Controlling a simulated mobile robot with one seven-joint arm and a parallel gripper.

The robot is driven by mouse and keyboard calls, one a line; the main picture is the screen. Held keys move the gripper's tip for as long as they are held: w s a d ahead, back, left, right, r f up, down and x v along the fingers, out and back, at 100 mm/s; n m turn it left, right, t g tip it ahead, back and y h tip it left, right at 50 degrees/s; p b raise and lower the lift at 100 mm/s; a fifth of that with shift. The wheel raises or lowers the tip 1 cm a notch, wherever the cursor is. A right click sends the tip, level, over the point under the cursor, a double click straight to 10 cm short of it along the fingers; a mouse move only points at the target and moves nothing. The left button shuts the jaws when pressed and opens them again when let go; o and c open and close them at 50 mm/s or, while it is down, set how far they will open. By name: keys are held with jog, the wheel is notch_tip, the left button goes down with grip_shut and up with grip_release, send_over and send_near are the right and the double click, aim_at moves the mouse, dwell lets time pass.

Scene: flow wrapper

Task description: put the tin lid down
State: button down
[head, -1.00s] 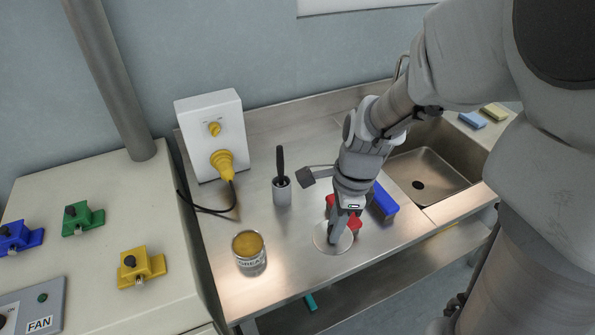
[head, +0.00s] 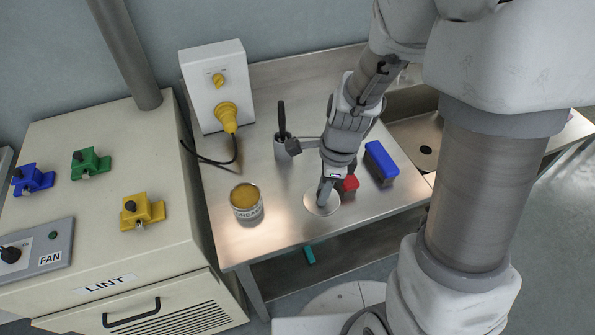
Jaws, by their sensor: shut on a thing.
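The tin lid (head: 320,204) is a flat, pale round disc at the front part of the steel bench. My gripper (head: 324,194) points down over it and is shut on it. The lid looks level and at or very near the bench top; I cannot tell whether it touches. The open tin (head: 246,204), labelled grease and filled with yellow-brown stuff, stands upright to the left of the lid, apart from it.
A grey pot with a dark-handled brush (head: 283,147) stands behind. The steel bench (head: 275,235) is clear between tin and lid. A sink (head: 425,150) lies right.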

jog(key=w+a+f, duration=0.2)
jog(key=a, duration=0.1)
jog(key=w+a+f, duration=0.1)
jog(key=shift+a+f, duration=0.25)
jog(key=shift+a, duration=0.15)
jog(key=shift+f, duration=2)
jog(key=shift+f+b, duration=0.2)
jog(key=shift+b, duration=0.1)
jog(key=c, duration=0.7)
grip_release()
jog(key=shift+r, duration=0.15)
notch_tip(320, 180, up, 12)
jog(key=d+p, duration=0.1)
jog(key=shift+d+r+p, duration=0.15)
jog(key=shift+d+p, duration=0.1)
jog(key=shift+p, duration=0.15)
